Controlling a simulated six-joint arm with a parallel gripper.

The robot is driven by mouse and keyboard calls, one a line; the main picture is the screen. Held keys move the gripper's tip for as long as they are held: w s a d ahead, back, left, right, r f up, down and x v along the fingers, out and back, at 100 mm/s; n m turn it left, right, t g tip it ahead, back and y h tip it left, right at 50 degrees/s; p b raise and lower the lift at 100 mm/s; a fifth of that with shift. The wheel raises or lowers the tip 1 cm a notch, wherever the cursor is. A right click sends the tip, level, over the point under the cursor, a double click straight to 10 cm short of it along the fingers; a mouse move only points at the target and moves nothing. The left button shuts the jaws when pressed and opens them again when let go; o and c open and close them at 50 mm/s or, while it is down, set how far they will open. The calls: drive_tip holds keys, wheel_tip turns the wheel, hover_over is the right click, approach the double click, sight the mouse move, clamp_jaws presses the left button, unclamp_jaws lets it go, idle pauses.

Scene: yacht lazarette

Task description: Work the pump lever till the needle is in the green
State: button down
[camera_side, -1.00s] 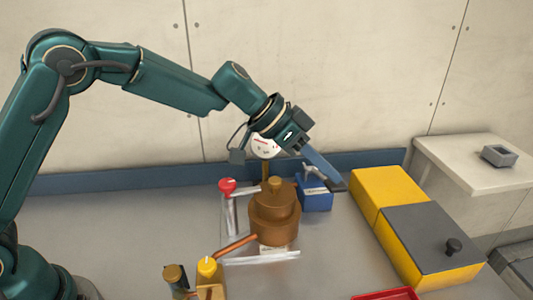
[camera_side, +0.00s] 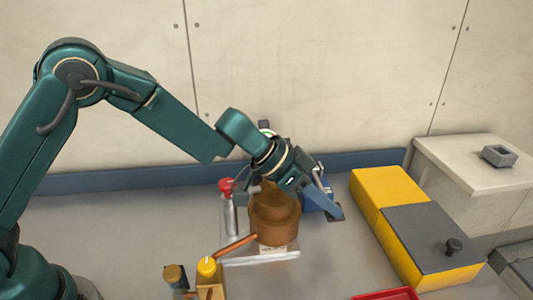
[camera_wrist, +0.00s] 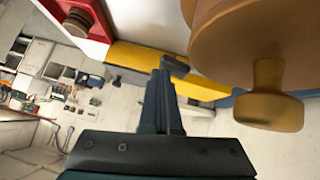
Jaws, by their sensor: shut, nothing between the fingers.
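The bronze-brown pump body (camera_side: 275,222) stands on the grey bench. A red knob (camera_side: 226,184) on an upright silver piece stands just left of it; I cannot tell whether this is the lever. The gauge (camera_side: 267,132) is almost wholly hidden behind my wrist, and its needle cannot be read. My gripper (camera_side: 336,212) is shut and empty, low on the right of the pump, in front of the blue box (camera_side: 317,200). In the wrist view the fingers (camera_wrist: 172,68) point away beside the large brown body (camera_wrist: 245,35) and its brown knob (camera_wrist: 270,105).
A yellow and grey box (camera_side: 430,240) stands to the right. A red tray (camera_side: 388,295) shows at the front edge. The wall is close behind.

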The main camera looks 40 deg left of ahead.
drive_tip(key=shift+s+d+f, duration=0.1)
drive_tip(key=shift+s+f, duration=0.15)
drive_tip(key=shift+f, duration=0.15)
drive_tip(key=s+a+r, duration=0.1)
drive_tip(key=s+r, duration=0.2)
drive_tip(key=r, duration=0.2)
drive_tip(key=s+a+r, duration=0.2)
drive_tip(key=s+r, duration=0.1)
drive_tip(key=r, duration=0.3)
drive_tip(key=shift+a+r, duration=0.25)
drive_tip(key=shift+r, duration=0.05)
idle(0.4)
